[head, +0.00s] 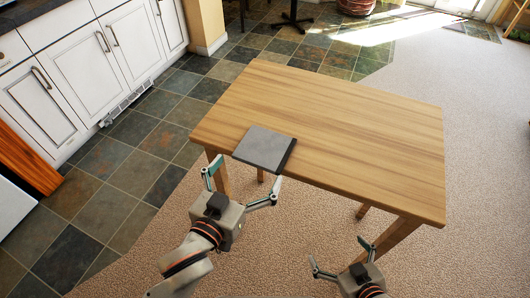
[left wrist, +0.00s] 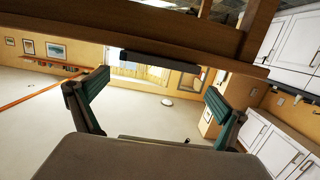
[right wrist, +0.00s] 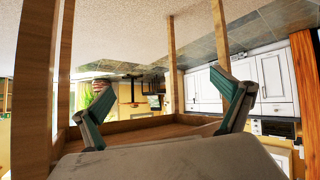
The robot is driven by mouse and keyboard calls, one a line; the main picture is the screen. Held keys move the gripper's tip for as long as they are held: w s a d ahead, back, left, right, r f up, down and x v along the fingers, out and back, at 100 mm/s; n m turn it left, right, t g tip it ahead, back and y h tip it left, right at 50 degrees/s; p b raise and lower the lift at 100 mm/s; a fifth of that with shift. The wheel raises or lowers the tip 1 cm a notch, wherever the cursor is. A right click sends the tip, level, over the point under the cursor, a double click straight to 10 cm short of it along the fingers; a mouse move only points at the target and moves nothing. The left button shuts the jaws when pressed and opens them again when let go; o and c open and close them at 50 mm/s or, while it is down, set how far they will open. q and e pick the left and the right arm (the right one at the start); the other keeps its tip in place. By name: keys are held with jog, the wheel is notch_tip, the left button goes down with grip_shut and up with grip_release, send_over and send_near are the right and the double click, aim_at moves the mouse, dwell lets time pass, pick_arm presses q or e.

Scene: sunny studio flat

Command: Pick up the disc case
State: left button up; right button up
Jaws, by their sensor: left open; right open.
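The disc case (head: 265,149) is a flat dark grey square with a black edge. It lies on the wooden table (head: 350,115) at the table's near left edge and sticks out a little over that edge. In the left wrist view the dark case (left wrist: 160,60) shows edge-on between and beyond the fingers. My left gripper (head: 241,176) is open and empty, just in front of the case, with its fingers apart from it. My right gripper (head: 340,257) is open and empty, in front of the table's near right side, and also shows in the right wrist view (right wrist: 163,112).
The rest of the tabletop is bare. Table legs (head: 392,239) stand below the near edge, close to my right gripper. White kitchen cabinets (head: 100,60) line the left side, with slate tiles (head: 120,180) in front. Carpet (head: 485,110) is clear on the right.

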aim_at(265, 146)
pick_arm(q)
jog(key=x, duration=0.2)
jog(key=shift+w+d+r, duration=0.1)
jog(key=shift+w+d, duration=0.05)
jog(key=shift+w, duration=0.1)
jog(key=x, duration=0.5)
jog(key=shift+d+f+b, duration=0.1)
jog(key=shift+f+b, duration=0.3)
jog(key=c, duration=0.8)
